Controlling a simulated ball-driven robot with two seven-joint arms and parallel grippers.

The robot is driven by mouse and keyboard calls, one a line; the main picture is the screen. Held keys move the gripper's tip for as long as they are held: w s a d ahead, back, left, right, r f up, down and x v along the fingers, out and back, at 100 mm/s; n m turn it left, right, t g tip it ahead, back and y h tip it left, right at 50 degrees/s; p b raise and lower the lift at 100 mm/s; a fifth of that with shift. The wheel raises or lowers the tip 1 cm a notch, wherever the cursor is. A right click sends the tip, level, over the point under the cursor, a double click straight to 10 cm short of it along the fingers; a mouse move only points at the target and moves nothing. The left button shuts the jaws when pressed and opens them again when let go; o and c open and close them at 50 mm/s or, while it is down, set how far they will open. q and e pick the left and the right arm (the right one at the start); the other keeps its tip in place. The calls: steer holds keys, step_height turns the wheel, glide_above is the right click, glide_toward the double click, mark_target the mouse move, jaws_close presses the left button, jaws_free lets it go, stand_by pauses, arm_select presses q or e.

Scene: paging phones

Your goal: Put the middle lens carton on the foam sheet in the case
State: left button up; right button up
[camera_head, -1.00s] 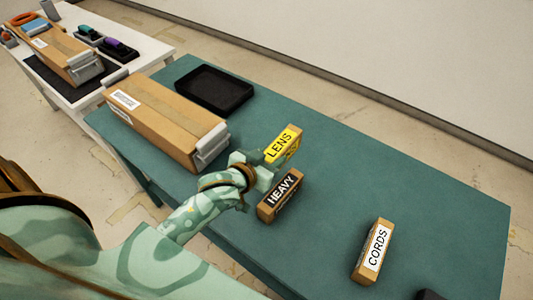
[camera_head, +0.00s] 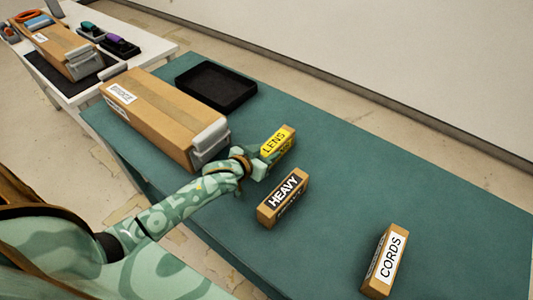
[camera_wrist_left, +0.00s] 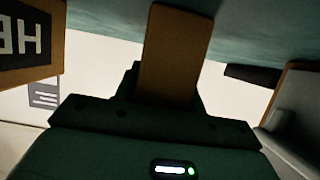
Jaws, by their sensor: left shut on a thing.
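The lens carton (camera_head: 284,146), brown with a yellow LENS label, is at the middle of the green table. My left gripper (camera_head: 264,160) is shut on its near end. In the left wrist view the carton (camera_wrist_left: 168,50) stands between the jaws as a plain brown face. I cannot tell whether it touches the table. An open, shallow black tray (camera_head: 217,104) lies flat at the back left of the green table; I cannot make out a foam sheet in it. My right gripper is not in view.
A HEAVY carton (camera_head: 283,197) stands just in front of the lens carton, a CORDS carton (camera_head: 384,262) farther right. A long cardboard box (camera_head: 160,108) with a grey end lies left of the gripper. A white table (camera_head: 152,47) holds another box and small items. The table's right is mostly clear.

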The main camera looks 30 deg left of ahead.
arm_select(q)
steer(key=o, duration=1.1)
steer(key=shift+c, duration=0.2)
steer(key=shift+r, duration=0.1)
